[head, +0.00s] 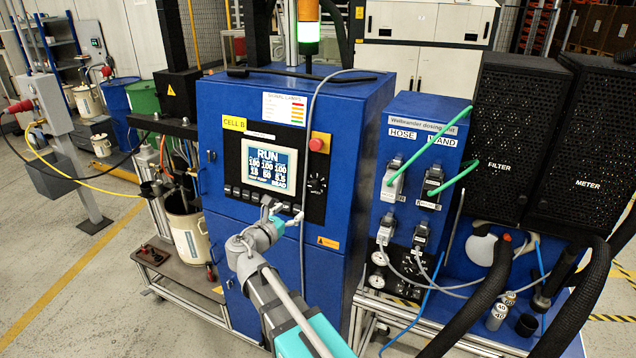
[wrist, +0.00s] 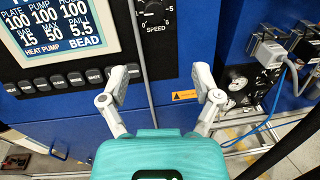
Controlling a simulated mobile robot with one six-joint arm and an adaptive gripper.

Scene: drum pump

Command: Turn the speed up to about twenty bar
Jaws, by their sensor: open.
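The speed knob (head: 317,184) is a dark dial with a white scale, on the black panel right of the screen. In the wrist view the knob (wrist: 152,8) is cut by the top edge, above the printed word SPEED. Its pointer setting is not clear. The screen (head: 271,166) reads RUN and BEAD; in the wrist view the screen (wrist: 60,28) shows BAR 15, MAX 50. My gripper (head: 282,211) is open and empty, in front of the panel, below and left of the knob. In the wrist view its fingers (wrist: 161,84) are spread wide below the knob, apart from it.
A row of dark push buttons (wrist: 75,81) runs under the screen. A red button (head: 319,142) sits above the knob. A grey cable (head: 303,130) hangs down the cabinet front, close left of the knob. Connectors with green hoses (head: 440,135) are to the right.

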